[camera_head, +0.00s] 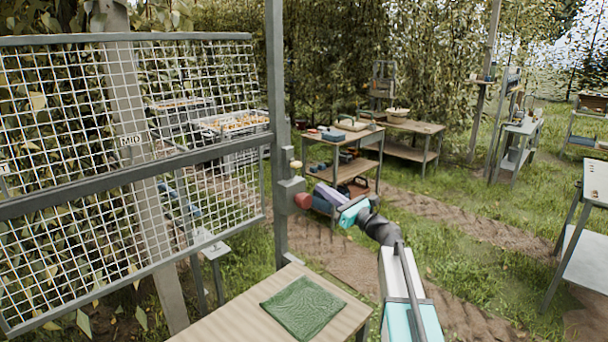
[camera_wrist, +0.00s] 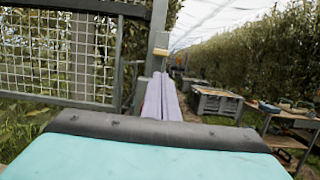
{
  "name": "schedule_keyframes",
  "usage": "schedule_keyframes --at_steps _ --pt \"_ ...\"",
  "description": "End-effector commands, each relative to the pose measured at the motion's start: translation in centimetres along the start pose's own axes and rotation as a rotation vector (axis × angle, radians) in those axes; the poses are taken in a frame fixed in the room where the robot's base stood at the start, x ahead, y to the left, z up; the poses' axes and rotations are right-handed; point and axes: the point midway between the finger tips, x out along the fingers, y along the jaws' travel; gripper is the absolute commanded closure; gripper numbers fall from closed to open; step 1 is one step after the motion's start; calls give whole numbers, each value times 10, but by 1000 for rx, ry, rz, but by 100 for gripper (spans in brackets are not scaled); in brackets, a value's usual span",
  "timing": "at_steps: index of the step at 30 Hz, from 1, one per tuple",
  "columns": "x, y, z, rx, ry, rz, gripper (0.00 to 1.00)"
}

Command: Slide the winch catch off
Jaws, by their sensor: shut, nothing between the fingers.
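A grey post (camera_head: 277,120) stands beside the mesh gate. A grey block (camera_head: 291,187) is fixed to its right side. A small yellow knob (camera_head: 296,165) sits above the block, and a red rounded part (camera_head: 303,201) sits at its lower right. I cannot tell which of these is the winch catch. My gripper (camera_head: 318,188) is shut and empty, its pale lilac fingers pointing at the red part and block. I cannot tell whether they touch. In the wrist view the shut fingers (camera_wrist: 160,85) lie below the yellow knob (camera_wrist: 161,52) and hide much of the block.
The mesh gate (camera_head: 125,160) fills the left. A wooden table (camera_head: 240,318) with a green cloth (camera_head: 303,307) stands in front below. A tool bench (camera_head: 345,140) stands behind my gripper.

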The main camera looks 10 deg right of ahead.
Motion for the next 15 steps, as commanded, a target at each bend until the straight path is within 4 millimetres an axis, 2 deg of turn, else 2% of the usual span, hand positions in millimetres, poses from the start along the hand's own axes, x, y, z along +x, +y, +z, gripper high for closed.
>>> schedule_keyframes --at_steps 10,15 --pt "0 -2 1 -1 0 -3 100" --pt "7 -5 2 -1 0 -5 100"
